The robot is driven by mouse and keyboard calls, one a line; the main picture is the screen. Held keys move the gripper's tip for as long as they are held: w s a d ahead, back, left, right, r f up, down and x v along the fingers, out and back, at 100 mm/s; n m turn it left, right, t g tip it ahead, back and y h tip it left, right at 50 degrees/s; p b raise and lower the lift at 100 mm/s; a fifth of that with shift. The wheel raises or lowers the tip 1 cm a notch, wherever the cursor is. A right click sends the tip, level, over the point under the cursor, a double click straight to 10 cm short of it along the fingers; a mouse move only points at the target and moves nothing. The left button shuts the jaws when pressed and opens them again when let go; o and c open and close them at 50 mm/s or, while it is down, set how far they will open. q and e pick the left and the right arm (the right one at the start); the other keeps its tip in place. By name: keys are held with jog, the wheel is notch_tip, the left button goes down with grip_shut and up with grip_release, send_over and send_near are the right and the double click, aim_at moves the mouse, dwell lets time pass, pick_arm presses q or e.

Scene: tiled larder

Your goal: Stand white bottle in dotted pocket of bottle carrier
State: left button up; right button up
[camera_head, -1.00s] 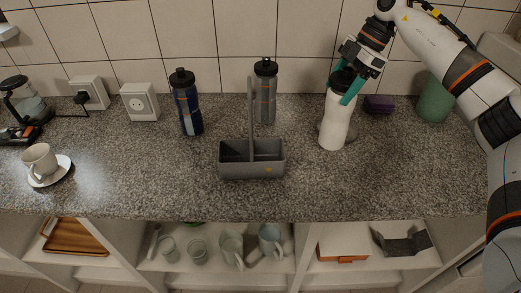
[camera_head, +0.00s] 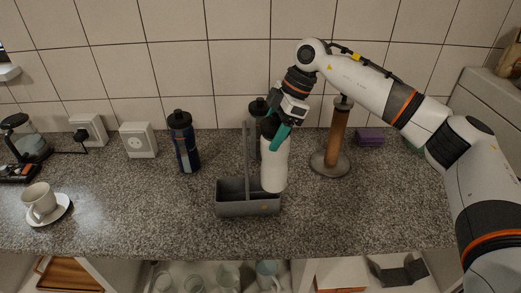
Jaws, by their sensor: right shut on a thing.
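My right gripper (camera_head: 279,134), with teal fingers, is shut on the upper part of the white bottle (camera_head: 275,166), just below its black cap. The bottle is nearly upright. Its base is over the right pocket of the grey bottle carrier (camera_head: 230,208) and hides part of that pocket's rim. I cannot tell whether the base is above the rim or slightly inside. The carrier's tall handle rises just left of the bottle. The left pocket looks empty. My left gripper is not in view.
A dark blue bottle (camera_head: 184,145) stands to the left. The front counter is clear.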

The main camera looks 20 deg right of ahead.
aim_at(264, 125)
jog(key=shift+w+a+p, duration=0.15)
jog(key=shift+a+p, duration=0.25)
jog(key=shift+a, duration=1.1)
notch_tip(264, 125, down, 7)
jog(key=p, duration=0.2)
jog(key=o, duration=1.6)
